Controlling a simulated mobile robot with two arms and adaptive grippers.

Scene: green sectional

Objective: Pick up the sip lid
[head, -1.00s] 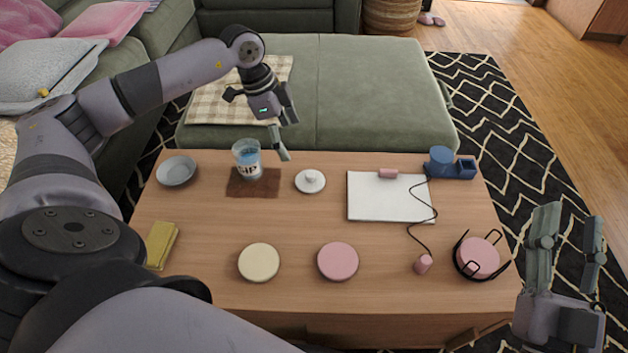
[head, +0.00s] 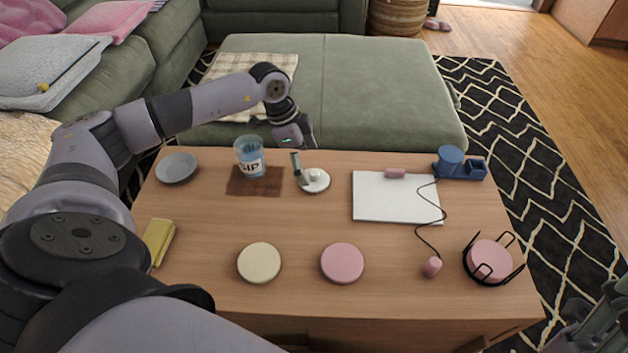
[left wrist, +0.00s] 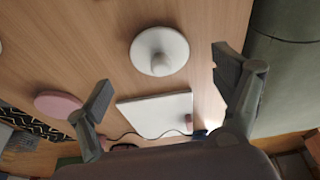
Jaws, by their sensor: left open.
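The sip lid (head: 316,182) is a white disc with a small round knob, lying flat on the wooden table right of the glass. It also shows in the left wrist view (left wrist: 160,52). My left gripper (head: 302,163) is open and empty, reaching down at the lid's left and far side; in the head view one finger overlaps the lid's left edge. In the left wrist view its fingertips (left wrist: 160,82) are spread wide, with the lid framed between and beyond them. Whether a finger touches the lid I cannot tell. My right gripper (head: 592,325) is cut off at the lower right corner.
A glass marked SIP (head: 249,158) stands on a brown mat (head: 262,188) just left. A white pad (head: 395,205) with a dark cord lies right. Pink (head: 342,263) and cream (head: 259,262) discs lie nearer; a grey dish (head: 177,168) is far left. The green ottoman (head: 370,90) stands behind.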

